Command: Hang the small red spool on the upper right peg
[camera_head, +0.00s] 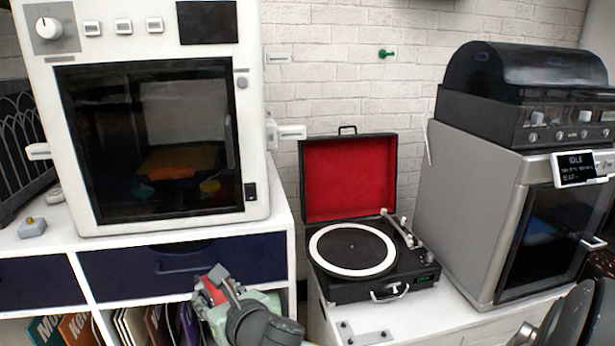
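My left gripper (212,286) is at the bottom, left of centre, in front of the cabinet's dark drawer. A small red piece (214,292), which looks like the small red spool, sits between its fingers; the fingers cover most of it. A green peg (387,53) sticks out of the brick wall at upper centre, well above and to the right of this gripper. White peg-like parts show beside the white machine, an upper one (278,57) and a lower one (291,132).
A white machine (255,100) with a dark window stands on the white cabinet (283,215). An open record player (352,250) with a red-lined lid stands at centre. A grey oven-like machine (465,210) with a black unit on top stands right. The wall around the green peg is clear.

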